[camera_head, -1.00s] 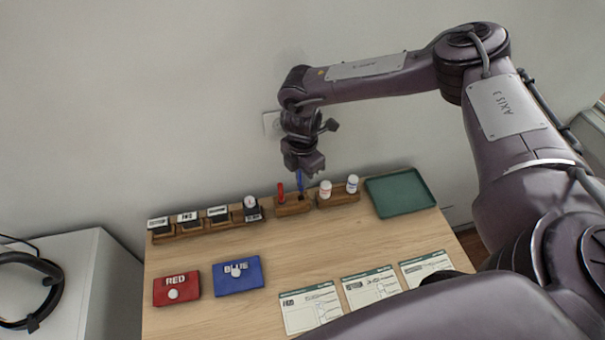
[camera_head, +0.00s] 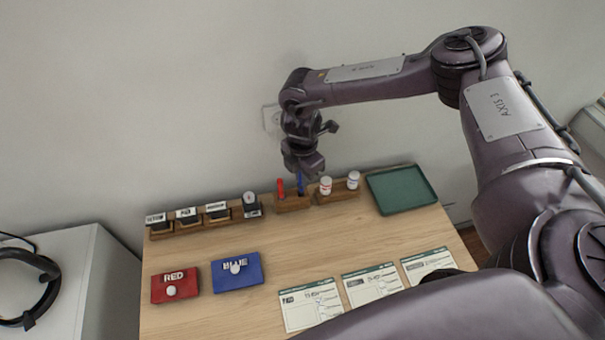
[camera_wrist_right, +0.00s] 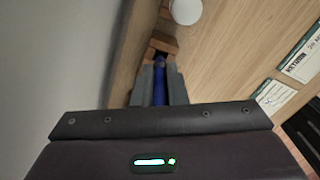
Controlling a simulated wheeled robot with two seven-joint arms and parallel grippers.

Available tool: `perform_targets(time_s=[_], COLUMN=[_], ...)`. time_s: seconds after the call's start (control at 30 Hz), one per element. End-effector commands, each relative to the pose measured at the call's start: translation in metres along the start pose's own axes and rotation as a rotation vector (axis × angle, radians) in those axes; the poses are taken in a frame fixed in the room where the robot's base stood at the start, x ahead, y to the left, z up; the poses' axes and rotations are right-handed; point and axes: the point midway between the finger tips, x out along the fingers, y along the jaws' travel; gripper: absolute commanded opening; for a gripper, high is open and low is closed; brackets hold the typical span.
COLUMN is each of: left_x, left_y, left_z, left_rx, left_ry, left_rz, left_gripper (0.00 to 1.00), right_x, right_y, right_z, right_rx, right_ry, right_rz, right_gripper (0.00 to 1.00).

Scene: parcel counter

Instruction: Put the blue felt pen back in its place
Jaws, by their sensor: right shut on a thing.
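The blue felt pen (camera_head: 300,183) is upright under my right gripper (camera_head: 303,172) in the head view. The gripper is shut on it from above. The right wrist view shows the blue pen (camera_wrist_right: 160,86) between the two grey fingers, pointing to a wooden holder (camera_wrist_right: 163,43). The pen's lower end is at the wooden pen holder (camera_head: 293,203); I cannot tell how deep it sits in the hole. The red pen (camera_head: 281,187) stands in the same holder, to the left. My left gripper is not in view.
White-capped bottles (camera_head: 326,185) stand in a rack right of the pen holder. Stamps (camera_head: 217,210) stand in a rack to its left. A green tray (camera_head: 401,190), red pad (camera_head: 175,285), blue pad (camera_head: 238,272) and several forms (camera_head: 311,305) lie on the table. The wall is close behind.

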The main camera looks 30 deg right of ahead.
Motion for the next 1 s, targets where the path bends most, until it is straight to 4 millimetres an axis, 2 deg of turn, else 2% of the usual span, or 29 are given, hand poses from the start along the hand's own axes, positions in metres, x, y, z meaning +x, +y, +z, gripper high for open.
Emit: perform_targets(time_s=[1.0], left_x=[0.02], left_y=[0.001], left_z=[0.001], left_rx=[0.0], left_ry=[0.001], left_rz=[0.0], left_gripper=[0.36], right_x=[0.032], right_y=[0.0], right_z=[0.0], right_rx=[0.001], right_ry=[0.001], right_rz=[0.0], right_gripper=[0.0])
